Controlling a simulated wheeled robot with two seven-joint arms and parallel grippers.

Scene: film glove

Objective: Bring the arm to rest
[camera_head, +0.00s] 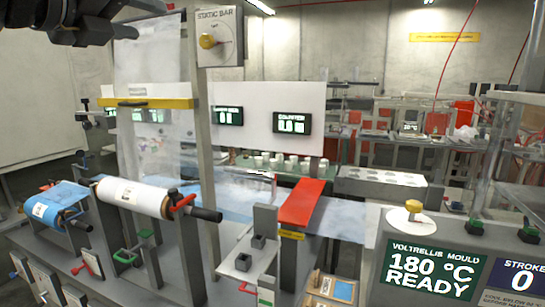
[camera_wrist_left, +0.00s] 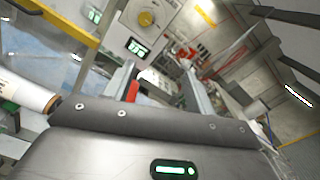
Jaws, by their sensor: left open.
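My left gripper (camera_head: 128,18) shows as a dark shape at the upper left of the head view, raised high above the bench and in front of the hanging clear film. Its two fingers stand apart with nothing between them in the left wrist view (camera_wrist_left: 160,82). The rest of my left arm is mostly cut off by the frame edge. My right gripper is in neither view.
Below stand a white film roll (camera_head: 133,196), a blue-wrapped roll (camera_head: 57,204) and a yellow bar (camera_head: 145,103). A post carries the static bar box (camera_head: 220,37). A red strip (camera_head: 301,203) and the mould display (camera_head: 430,270) are at the right.

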